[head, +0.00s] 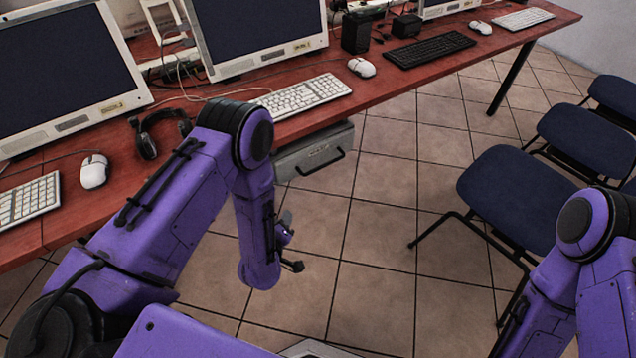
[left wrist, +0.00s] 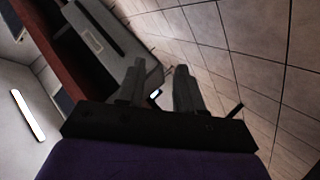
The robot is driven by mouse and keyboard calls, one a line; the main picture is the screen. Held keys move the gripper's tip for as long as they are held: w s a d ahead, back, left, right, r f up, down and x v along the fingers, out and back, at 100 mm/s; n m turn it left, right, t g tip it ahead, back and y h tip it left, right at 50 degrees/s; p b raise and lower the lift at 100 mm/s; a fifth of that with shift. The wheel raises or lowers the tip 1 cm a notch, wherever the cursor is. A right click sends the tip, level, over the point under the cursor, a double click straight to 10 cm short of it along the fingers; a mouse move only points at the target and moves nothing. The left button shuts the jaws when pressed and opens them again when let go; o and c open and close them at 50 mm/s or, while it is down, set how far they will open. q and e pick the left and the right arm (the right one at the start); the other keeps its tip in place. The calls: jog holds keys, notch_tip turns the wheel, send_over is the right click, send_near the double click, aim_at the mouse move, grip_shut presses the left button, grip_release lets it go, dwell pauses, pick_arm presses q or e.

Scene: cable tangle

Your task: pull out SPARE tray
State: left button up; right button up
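The grey tray (head: 338,163) hangs under the red desk, with a black bar handle (head: 320,170) and a small label on its front. The label is too small to read. The tray also shows in the left wrist view (left wrist: 134,52), beyond the fingers. My left gripper (head: 291,240) hangs below and left of the tray front in the head view, partly hidden by its own wrist. In the left wrist view its two fingers (left wrist: 157,85) stand apart with nothing between them. My right arm comes in at the lower right; its gripper is out of view.
The desk (head: 392,84) carries monitors, keyboards, mice and a headset (head: 150,132). Blue chairs (head: 515,195) stand at the right, near my right arm. The tiled floor (head: 385,215) between tray and chairs is clear.

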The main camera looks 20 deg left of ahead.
aim_at(323, 165)
pick_arm(q)
jog(key=w+d+f+n+t+b, duration=0.35)
jog(key=w+t+b, duration=0.2)
jog(key=w, duration=0.45)
jog(key=w+r+n, duration=0.1)
jog(key=w, duration=0.3)
jog(key=w+r+n+t+b, duration=0.1)
jog(key=w+r, duration=0.1)
jog(key=w, duration=0.2)
jog(key=w+d+r+n+b, duration=0.1)
jog(key=w, duration=0.3)
jog(key=shift+w+d+r+t, duration=0.1)
jog(key=shift+w+r+t, duration=0.05)
jog(key=shift+w+t, duration=0.15)
grip_shut()
pick_arm(e)
notch_tip(323, 165, down, 12)
